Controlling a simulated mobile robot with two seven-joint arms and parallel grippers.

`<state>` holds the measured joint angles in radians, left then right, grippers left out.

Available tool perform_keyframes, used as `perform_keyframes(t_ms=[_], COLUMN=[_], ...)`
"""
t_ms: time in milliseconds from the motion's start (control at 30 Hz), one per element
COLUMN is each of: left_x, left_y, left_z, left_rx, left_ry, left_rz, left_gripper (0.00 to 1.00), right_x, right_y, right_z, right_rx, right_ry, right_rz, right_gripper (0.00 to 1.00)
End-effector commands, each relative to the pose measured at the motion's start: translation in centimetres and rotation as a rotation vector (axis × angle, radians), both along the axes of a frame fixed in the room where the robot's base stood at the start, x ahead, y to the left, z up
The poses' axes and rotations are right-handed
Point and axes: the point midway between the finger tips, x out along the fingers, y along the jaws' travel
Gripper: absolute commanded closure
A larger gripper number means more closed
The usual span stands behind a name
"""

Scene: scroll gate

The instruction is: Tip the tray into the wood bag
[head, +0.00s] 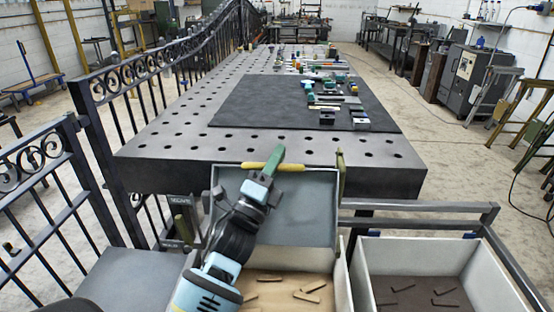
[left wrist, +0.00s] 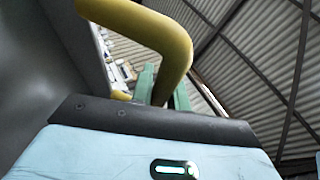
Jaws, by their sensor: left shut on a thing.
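The grey tray (head: 310,205) stands tilted up at the front edge of the table, its inner face towards me and bare where I can see it. My left gripper (head: 275,162) is shut on the yellow handle (head: 291,167) at the tray's upper edge. In the left wrist view the yellow handle (left wrist: 178,40) runs across the green fingers (left wrist: 160,88). Below the tray is a pale-walled container (head: 341,285) with several tan pieces on its light brown floor; it looks like the wood bag. My arm hides part of the tray and container. My right gripper is out of view.
A second pale container (head: 494,275) with several dark pieces stands to the right. The perforated table (head: 170,145) carries a dark mat (head: 255,105) with tools. A scrolled iron gate (head: 95,85) stands left. A metal rail (head: 425,207) runs behind the right container.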

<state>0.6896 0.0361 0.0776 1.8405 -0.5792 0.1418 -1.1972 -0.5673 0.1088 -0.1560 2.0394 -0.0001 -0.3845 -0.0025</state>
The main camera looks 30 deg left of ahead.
Motion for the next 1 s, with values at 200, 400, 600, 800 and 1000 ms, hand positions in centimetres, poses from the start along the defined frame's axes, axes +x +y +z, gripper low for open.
perform_keyframes(t_ms=[200,400,600,800,1000], left_x=[-0.2,-0.1,-0.2,-2.1,-4.8], left_y=[-0.4,-0.2,-0.2,-0.1,-0.1], left_z=[-0.1,-0.1,-0.3,-1.7,-3.5], left_rx=[0.002,0.001,0.001,0.0,0.0], left_ry=[-0.002,-0.001,0.0,0.004,0.004], left_rz=[-0.008,-0.006,-0.005,-0.004,-0.004], left_gripper=[0.73,0.62,0.62,0.62,0.62], right_x=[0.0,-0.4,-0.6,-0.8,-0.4], right_y=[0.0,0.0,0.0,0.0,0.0], right_z=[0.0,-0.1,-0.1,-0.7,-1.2], right_rx=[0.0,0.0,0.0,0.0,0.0], right_ry=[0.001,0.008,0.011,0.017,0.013], right_rz=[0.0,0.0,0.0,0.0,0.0], right_gripper=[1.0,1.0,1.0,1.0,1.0])
